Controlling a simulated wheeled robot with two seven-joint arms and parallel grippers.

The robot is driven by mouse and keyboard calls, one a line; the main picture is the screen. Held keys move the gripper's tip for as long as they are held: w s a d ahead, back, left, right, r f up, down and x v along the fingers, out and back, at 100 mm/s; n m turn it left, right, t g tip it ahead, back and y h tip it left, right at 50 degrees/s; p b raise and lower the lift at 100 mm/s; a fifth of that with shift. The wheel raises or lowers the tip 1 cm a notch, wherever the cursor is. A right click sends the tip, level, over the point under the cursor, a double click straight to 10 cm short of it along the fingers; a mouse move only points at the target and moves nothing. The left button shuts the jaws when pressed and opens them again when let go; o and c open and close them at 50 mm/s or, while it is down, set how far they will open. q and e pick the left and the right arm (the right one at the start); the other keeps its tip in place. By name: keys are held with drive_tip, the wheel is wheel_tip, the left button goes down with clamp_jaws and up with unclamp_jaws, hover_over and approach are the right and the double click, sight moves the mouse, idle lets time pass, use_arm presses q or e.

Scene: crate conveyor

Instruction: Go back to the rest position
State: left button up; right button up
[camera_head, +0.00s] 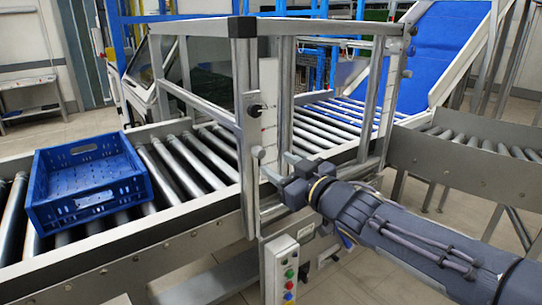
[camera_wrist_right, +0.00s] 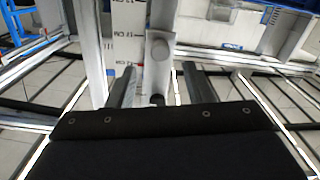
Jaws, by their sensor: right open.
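My right gripper (camera_head: 277,167) reaches in from the lower right of the head view. Its fingers are apart and empty, close to the white switch plate (camera_head: 268,105) on the aluminium frame post. In the right wrist view the two fingers of my right gripper (camera_wrist_right: 158,88) stand apart, with the white marked plate (camera_wrist_right: 125,45) and a grey round knob (camera_wrist_right: 160,48) just beyond them. I cannot tell whether a fingertip touches the post. My left gripper does not show.
A blue empty crate (camera_head: 88,203) sits on the roller conveyor (camera_head: 180,165) at the left. The aluminium frame (camera_head: 245,120) stands over the conveyor. A button box (camera_head: 281,270) with coloured buttons is below my right gripper. A blue inclined belt (camera_head: 440,45) rises at the back right.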

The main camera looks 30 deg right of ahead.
drive_tip(key=shift+s, duration=0.45)
drive_tip(key=s+a+f+m+g+y+p, duration=0.1)
drive_tip(key=s+a+f+g+p, duration=0.4)
drive_tip(key=s, duration=0.5)
drive_tip(key=s+a+f+m+g+y+p, duration=0.1)
drive_tip(key=s+a+f+m+g+p, duration=0.2)
drive_tip(key=s, duration=0.7)
drive_tip(key=a+f+g+p, duration=0.2)
drive_tip(key=a+g, duration=0.2)
drive_tip(key=shift+s+f+m+y, duration=0.15)
drive_tip(key=shift+s+m+y, duration=0.15)
drive_tip(key=shift+s+m, duration=0.1)
drive_tip(key=shift+a, duration=0.1)
idle(0.4)
